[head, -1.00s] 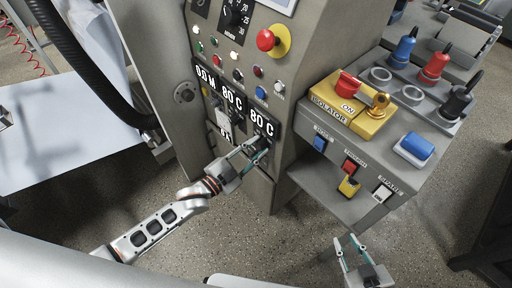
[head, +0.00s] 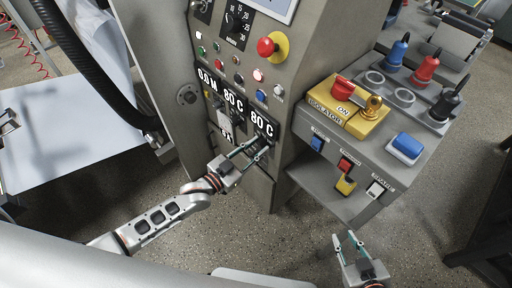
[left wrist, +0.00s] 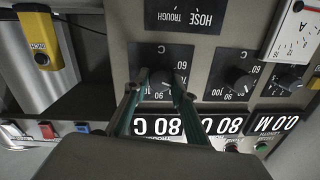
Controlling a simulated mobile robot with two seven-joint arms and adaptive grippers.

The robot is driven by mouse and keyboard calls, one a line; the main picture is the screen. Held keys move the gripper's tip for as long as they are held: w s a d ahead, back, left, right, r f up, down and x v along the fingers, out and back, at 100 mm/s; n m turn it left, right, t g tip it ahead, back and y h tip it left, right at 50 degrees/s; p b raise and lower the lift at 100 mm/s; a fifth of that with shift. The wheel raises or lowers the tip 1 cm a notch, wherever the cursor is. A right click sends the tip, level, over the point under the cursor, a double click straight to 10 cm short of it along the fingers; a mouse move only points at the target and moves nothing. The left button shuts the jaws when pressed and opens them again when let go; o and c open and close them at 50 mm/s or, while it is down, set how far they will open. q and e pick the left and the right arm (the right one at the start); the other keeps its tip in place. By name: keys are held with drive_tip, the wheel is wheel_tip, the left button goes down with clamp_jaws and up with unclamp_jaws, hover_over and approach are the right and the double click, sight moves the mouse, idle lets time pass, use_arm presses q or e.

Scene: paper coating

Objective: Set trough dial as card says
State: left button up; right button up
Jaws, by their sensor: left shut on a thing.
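My left gripper (head: 262,145) is at the lower right of the control panel. In the left wrist view its two fingers (left wrist: 163,80) are shut on a black dial knob (left wrist: 161,76) with a scale from about 60 to 90 beside it. A black label (left wrist: 185,17) reading "HOSE TROUGH" is above this dial in that view. An 80 C display (left wrist: 157,124) is just below, partly behind the fingers; it also shows in the head view (head: 262,122). The exact pointer setting is hidden. I cannot make out a written card. My right gripper (head: 348,242) is open and empty above the floor.
A second dial (left wrist: 240,84) sits beside the held one, near a white scale plate (left wrist: 297,35). A red emergency button (head: 267,47) is higher on the panel. A grey console (head: 355,160) with a yellow isolator (head: 347,108) stands to the right. Open floor lies in front.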

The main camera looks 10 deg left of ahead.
use_arm(q)
drive_tip(key=shift+n, duration=0.9)
drive_tip(key=o, duration=1.1)
drive_tip(key=shift+s+a, duration=0.1)
drive_tip(key=v, duration=1.2)
